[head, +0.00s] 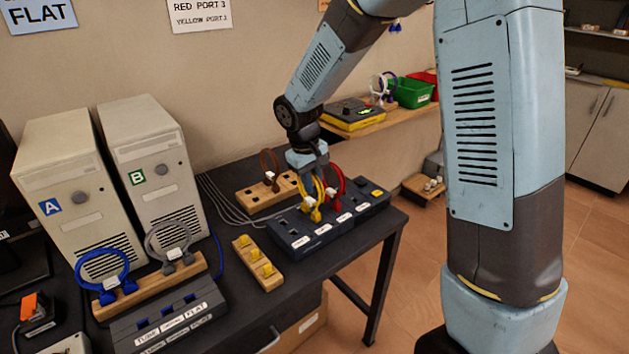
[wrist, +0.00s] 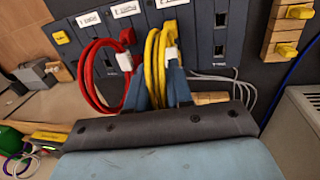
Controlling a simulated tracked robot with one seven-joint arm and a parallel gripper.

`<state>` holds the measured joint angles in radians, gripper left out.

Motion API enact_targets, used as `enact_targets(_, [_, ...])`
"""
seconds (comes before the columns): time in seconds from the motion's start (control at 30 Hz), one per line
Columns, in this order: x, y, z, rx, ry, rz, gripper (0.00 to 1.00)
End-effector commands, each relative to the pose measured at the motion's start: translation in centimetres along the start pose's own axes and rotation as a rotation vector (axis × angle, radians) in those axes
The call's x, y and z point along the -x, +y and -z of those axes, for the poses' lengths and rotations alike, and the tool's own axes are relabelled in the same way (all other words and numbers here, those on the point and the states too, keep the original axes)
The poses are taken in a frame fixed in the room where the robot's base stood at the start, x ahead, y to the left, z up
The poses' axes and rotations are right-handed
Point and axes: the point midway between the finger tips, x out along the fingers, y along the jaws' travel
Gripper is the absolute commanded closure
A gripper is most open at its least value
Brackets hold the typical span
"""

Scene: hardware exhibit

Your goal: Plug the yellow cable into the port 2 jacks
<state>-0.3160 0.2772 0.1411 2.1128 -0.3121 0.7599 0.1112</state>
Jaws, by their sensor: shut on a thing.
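In the head view my gripper (head: 309,172) points down over the dark port box (head: 292,241), shut on the yellow cable (head: 304,191). In the wrist view the gripper fingers (wrist: 160,88) straddle the looped yellow cable (wrist: 151,62), which has a white tag. Its yellow plug end (wrist: 168,29) is at the box's face by a white label; I cannot tell whether it is seated, or read the port number. The red cable (head: 336,182) stands on the box beside the yellow one, and shows in the wrist view (wrist: 88,72).
A wooden block with yellow plugs (head: 257,263) lies left of the box. A wooden stand with a brown cable (head: 268,190) is behind it. Computer towers A (head: 62,190) and B (head: 150,160) stand left. A wall sign (head: 199,14) lists red and yellow ports.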

Motion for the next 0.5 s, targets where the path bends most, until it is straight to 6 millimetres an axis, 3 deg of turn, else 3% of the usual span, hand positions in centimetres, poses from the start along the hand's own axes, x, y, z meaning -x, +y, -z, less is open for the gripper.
enact_targets(0.1, [0.02, 0.0, 0.01, 0.0, 0.0, 0.0, 1.0])
enact_targets(0.13, [0.02, -0.01, 0.01, 0.0, 0.0, 0.0, 0.78])
enact_targets(0.43, [0.02, -0.01, 0.01, 0.0, 0.0, 0.0, 0.5])
enact_targets(0.5, [0.02, -0.01, 0.01, 0.0, 0.0, 0.0, 0.49])
